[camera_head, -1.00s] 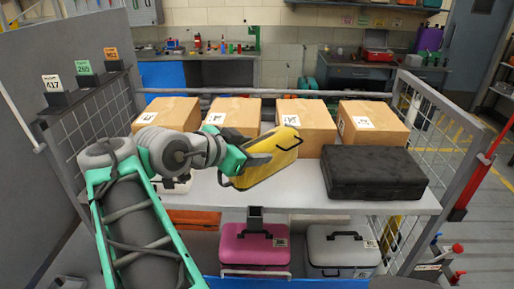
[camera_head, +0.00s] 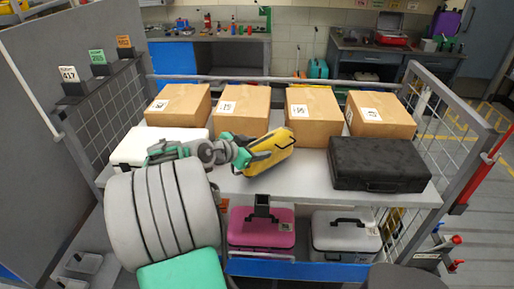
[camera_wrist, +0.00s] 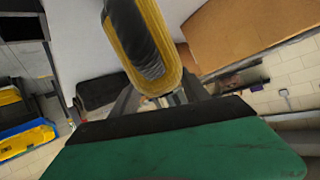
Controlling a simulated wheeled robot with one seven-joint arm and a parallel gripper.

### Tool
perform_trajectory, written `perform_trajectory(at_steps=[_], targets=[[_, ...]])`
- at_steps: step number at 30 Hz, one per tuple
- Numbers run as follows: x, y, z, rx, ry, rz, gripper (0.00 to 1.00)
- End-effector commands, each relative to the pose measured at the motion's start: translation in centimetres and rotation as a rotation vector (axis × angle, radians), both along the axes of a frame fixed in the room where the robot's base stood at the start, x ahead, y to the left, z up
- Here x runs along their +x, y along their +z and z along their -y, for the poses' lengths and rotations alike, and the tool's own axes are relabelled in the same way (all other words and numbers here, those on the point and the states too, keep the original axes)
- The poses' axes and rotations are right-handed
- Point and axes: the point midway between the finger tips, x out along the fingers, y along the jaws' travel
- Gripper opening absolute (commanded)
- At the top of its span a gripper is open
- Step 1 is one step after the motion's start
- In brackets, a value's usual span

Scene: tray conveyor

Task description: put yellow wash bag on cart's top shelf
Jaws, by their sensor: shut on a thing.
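The yellow wash bag (camera_head: 268,152), with a dark strap or handle, is held by my gripper (camera_head: 246,157) over the middle of the cart's top shelf (camera_head: 290,185). My gripper is shut on the bag's left end in the head view. The bag is tilted, and I cannot tell whether its underside touches the shelf. In the wrist view the bag (camera_wrist: 145,40) juts out from between the fingers, yellow with a dark grey side.
Several cardboard boxes (camera_head: 313,118) line the back of the top shelf. A black case (camera_head: 378,165) lies at the right and a white case (camera_head: 135,148) at the left. Pink (camera_head: 258,232) and grey (camera_head: 345,235) cases stand below. The shelf's front middle is bare.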

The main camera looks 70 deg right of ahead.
Motion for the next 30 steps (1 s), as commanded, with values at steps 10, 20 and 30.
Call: perform_trajectory(at_steps=[10, 20, 30], targets=[[0.0, -1.1, 0.0, -0.006, 0.0, 0.001, 0.0], [0.0, -1.3, 0.0, -0.002, 0.0, 0.001, 0.72], [0.0, -0.9, 0.0, -0.002, 0.0, 0.0, 0.76]])
